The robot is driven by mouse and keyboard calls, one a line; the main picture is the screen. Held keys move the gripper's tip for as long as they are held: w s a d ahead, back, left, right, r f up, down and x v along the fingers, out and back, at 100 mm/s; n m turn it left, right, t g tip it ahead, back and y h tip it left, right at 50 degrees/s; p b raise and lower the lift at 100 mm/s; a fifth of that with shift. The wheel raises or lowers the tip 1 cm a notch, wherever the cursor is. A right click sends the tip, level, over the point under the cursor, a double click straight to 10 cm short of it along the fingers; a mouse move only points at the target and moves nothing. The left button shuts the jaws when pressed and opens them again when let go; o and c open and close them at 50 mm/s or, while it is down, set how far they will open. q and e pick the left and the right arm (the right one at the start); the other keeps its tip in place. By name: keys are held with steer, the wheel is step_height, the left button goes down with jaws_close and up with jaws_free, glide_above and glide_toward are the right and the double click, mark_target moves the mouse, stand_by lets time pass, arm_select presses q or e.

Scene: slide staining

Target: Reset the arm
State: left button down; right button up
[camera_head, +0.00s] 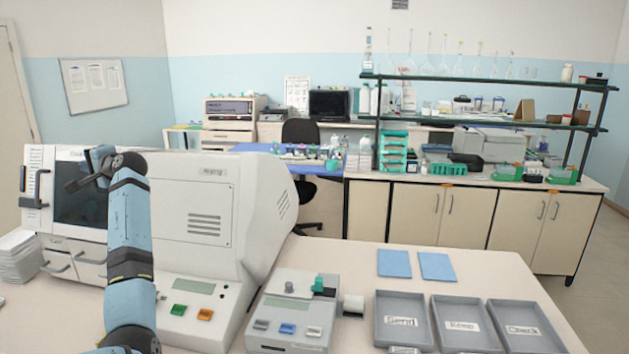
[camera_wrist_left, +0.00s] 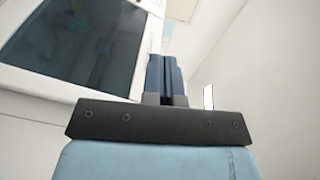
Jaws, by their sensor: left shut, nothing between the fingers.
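My left arm rises from the bottom left in the head view, in front of a large white staining machine (camera_head: 195,215). My left gripper (camera_head: 75,186) is at the arm's upper end, in front of the machine's dark window (camera_head: 78,205). In the left wrist view the gripper's two blue fingers (camera_wrist_left: 166,75) are together with nothing between them. The dark window (camera_wrist_left: 75,45) lies to their left, and I cannot tell whether they touch the machine. My right gripper is not in view.
A smaller device (camera_head: 293,310) stands right of the machine. Three grey labelled trays (camera_head: 463,348) and two blue squares (camera_head: 394,263) are on the right of the table. White stacked sheets (camera_head: 18,258) lie at far left. A cluttered bench (camera_head: 470,178) stands behind.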

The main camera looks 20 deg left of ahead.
arm_select(q)
steer(key=d+f+m+t+h, duration=0.25)
steer(key=d+f+t, duration=0.35)
steer(key=d+f, duration=1.3)
steer(key=s+d+f+t+h, duration=0.1)
steer(key=s+d+f+h, duration=0.45)
steer(key=d+f, duration=0.7)
steer(key=s+d+f+g+h, duration=0.1)
steer(key=s+d+f+h, duration=0.15)
steer(key=s+d, duration=0.65)
steer(key=s+d+f+g+h, duration=0.15)
steer(key=s+d+h, duration=0.25)
steer(key=s+d, duration=0.45)
steer(key=s+d+f+h, duration=0.2)
steer(key=s+d+h, duration=0.1)
steer(key=s+d, duration=0.6)
steer(key=w+d+f+t+h, duration=0.1)
steer(key=w+d+f+t, duration=0.1)
steer(key=f, duration=0.3)
steer(key=w+d+f+t, duration=0.2)
steer(key=w+f+t, duration=0.1)
steer(key=f, duration=0.2)
steer(key=w+d+f+m+t+h+b, duration=0.1)
steer(key=w+d+f+t, duration=0.1)
steer(key=f, duration=0.3)
steer(key=shift+w+d+f+h, duration=0.15)
steer(key=shift+w+d+h, duration=0.15)
steer(key=shift+d, duration=0.25)
